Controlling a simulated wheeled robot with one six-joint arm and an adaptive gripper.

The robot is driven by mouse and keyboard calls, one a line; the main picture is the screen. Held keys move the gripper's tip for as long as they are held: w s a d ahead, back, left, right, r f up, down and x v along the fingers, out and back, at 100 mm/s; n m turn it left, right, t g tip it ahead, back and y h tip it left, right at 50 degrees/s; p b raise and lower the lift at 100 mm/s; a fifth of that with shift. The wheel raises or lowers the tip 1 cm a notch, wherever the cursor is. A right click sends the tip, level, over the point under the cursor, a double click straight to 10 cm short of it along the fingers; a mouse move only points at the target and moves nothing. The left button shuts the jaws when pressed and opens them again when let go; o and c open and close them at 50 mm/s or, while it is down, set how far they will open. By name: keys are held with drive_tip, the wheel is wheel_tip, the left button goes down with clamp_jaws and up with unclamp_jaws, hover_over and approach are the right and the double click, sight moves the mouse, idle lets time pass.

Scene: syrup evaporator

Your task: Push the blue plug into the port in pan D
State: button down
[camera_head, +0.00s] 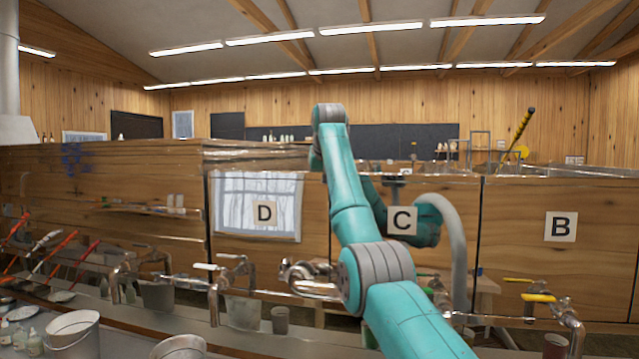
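Pan D shows as the reflective wood-toned panel (225,252) left of centre, marked by a white sign with a black D (264,214). I cannot make out the blue plug or the port at this size. My teal and grey arm rises from the bottom right, crosses the panels near the D and C boundary, and bends back down behind itself. Its teal wrist part shows right of the C sign. The fingers of my gripper cannot be made out; they are hidden or out of sight.
Panels with signs C (401,221) and B (560,227) stand to the right. A bucket (72,334) and red-handled tools (62,243) are at the left.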

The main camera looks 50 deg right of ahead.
drive_tip(key=shift+f, duration=0.3)
drive_tip(key=c, duration=0.7)
unclamp_jaws()
drive_tip(key=shift+f, duration=0.15)
drive_tip(key=v, duration=1.2)
drive_tip(key=shift+a+r, duration=0.1)
drive_tip(key=shift+r, duration=0.2)
drive_tip(key=shift+w, duration=0.1)
